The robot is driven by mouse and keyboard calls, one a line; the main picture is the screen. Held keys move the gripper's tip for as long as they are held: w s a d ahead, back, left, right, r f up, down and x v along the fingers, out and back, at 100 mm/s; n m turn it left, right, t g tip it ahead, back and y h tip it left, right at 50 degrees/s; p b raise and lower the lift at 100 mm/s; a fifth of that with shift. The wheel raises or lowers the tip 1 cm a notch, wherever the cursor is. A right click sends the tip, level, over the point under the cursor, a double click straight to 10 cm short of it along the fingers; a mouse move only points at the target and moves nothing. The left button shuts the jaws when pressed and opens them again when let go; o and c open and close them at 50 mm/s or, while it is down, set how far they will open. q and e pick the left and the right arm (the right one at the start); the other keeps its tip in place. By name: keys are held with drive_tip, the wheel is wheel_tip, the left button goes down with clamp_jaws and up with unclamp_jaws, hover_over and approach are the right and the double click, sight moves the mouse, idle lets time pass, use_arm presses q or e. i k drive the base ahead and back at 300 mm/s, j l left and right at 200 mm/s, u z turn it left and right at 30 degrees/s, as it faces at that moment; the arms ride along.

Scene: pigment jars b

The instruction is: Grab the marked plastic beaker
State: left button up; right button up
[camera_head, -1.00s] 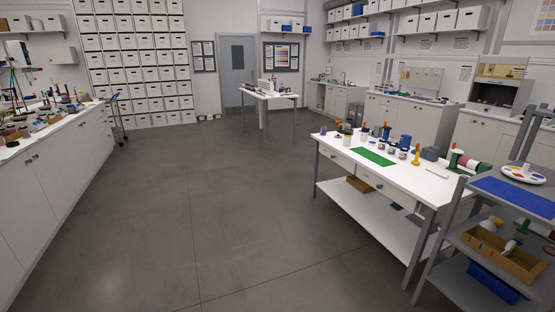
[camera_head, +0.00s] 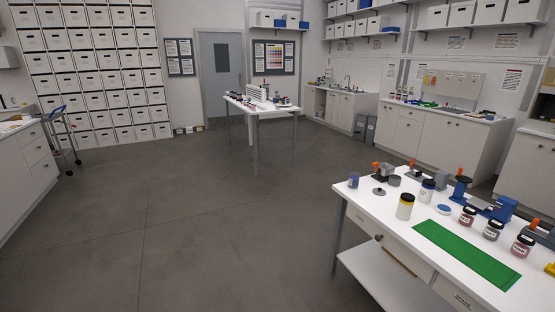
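I cannot make out the marked plastic beaker for certain in the head view. The white worktable (camera_head: 375,220) at the right holds several small jars and tools. Among them are a white container with a dark lid and yellow band (camera_head: 405,206), a white jar with a dark blue lid (camera_head: 426,191) and a small blue jar (camera_head: 353,181). Several labelled pigment jars (camera_head: 468,216) stand behind the green mat (camera_head: 466,253). Neither of my grippers is in view.
A second white table (camera_head: 262,109) with small items stands in the middle distance. White cabinets (camera_head: 440,133) line the right wall. The grey floor (camera_head: 200,220) between is clear.

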sight(354, 181)
drive_tip(key=i, duration=0.85)
drive_tip(key=i+j+z, duration=0.15)
drive_tip(key=i, duration=0.75)
drive_tip(key=i+j, duration=0.1)
drive_tip(key=i, duration=0.75)
drive_tip(key=i+j+z, duration=0.1)
drive_tip(key=i+z, duration=0.3)
drive_tip(key=i+j+z, duration=0.15)
drive_tip(key=i+z, duration=0.25)
drive_tip(key=i+j+z, duration=0.2)
drive_tip(key=z, duration=0.25)
drive_tip(key=i+j+z, duration=0.25)
drive_tip(key=j+z, duration=0.15)
drive_tip(key=i+j+z, duration=0.15)
drive_tip(key=j+z, duration=0.25)
drive_tip(key=j, duration=0.1)
